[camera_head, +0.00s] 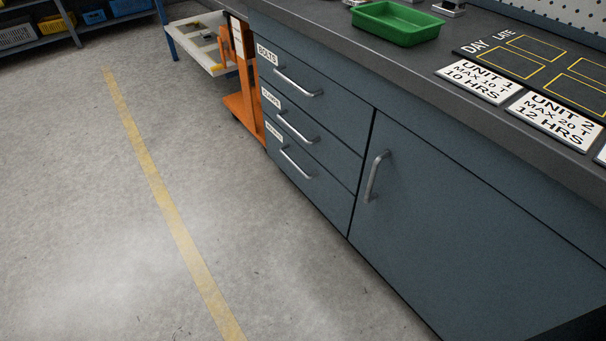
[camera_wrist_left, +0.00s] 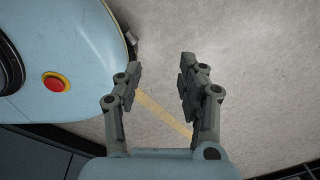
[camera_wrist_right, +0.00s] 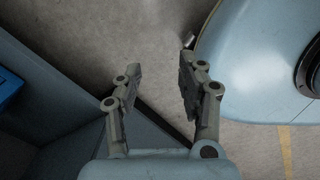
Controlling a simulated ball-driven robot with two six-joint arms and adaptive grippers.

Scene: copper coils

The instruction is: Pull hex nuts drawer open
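A grey-blue cabinet holds a stack of three shut drawers in the head view. The top drawer (camera_head: 318,101) has a label that appears to read "BOLTS". The middle drawer (camera_head: 325,147) and the bottom drawer (camera_head: 315,183) have labels too small to read surely, so I cannot tell which is the hex nuts drawer. Each has a silver bar handle; the bottom handle (camera_head: 297,163) is lowest. My left gripper (camera_wrist_left: 160,72) is open and empty above the floor, beside my body. My right gripper (camera_wrist_right: 160,72) is open and empty. Neither gripper shows in the head view.
A cabinet door (camera_head: 470,235) with a vertical handle (camera_head: 375,176) is right of the drawers. The worktop carries a green tray (camera_head: 397,24) and sign cards (camera_head: 480,82). An orange stand (camera_head: 243,100) is beyond the drawers. The floor (camera_head: 90,220) in front is clear.

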